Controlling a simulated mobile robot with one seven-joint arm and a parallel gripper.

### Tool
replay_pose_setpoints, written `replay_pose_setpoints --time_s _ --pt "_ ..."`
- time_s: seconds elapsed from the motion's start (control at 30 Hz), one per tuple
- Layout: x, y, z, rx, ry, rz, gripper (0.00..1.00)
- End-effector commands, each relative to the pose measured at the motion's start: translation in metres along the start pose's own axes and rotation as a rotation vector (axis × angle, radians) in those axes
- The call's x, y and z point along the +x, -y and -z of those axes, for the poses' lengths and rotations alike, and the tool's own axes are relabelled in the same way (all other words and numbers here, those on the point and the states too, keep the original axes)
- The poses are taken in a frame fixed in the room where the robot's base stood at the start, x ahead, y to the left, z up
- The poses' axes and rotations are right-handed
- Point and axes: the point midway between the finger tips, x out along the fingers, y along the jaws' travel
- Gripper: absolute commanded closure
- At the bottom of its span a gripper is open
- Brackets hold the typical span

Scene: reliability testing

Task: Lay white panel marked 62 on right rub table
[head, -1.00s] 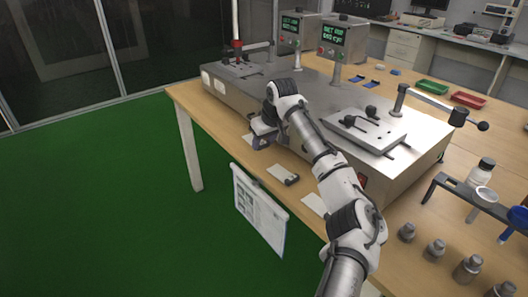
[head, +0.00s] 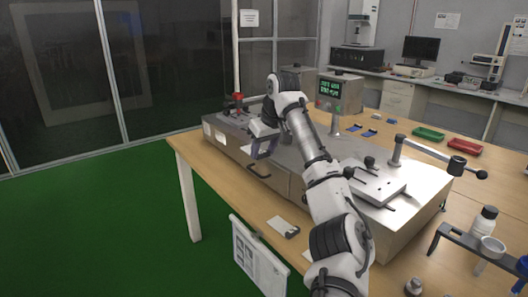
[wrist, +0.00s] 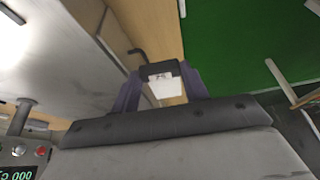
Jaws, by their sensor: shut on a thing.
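My gripper (head: 265,143) is raised beside the left part of the long metal machine. In the wrist view, its two purple-grey fingers (wrist: 161,82) are shut on a small white panel (wrist: 166,89) with a dark clip; its mark is too small to read. In the head view I cannot make out the held panel clearly. The right rub table (head: 357,187) is a light plate on the machine's top, right of my arm, with dark knobs and a lever arm above it. My gripper is well apart from it.
Another white panel with a dark clip (head: 283,227) lies on the wooden table (head: 225,183) near its front edge. A clipboard (head: 256,257) hangs at that edge. A bottle rack (head: 480,243) is at the right.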

Motion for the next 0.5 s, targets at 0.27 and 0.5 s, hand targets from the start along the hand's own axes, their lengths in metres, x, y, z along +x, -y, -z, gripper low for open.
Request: replay_pose_setpoints --time_s 0.27,0.5 --pt "0.011 0.0 -0.004 0.001 0.0 0.001 0.77" --pt "0.024 0.0 -0.01 0.0 0.0 0.0 0.77"
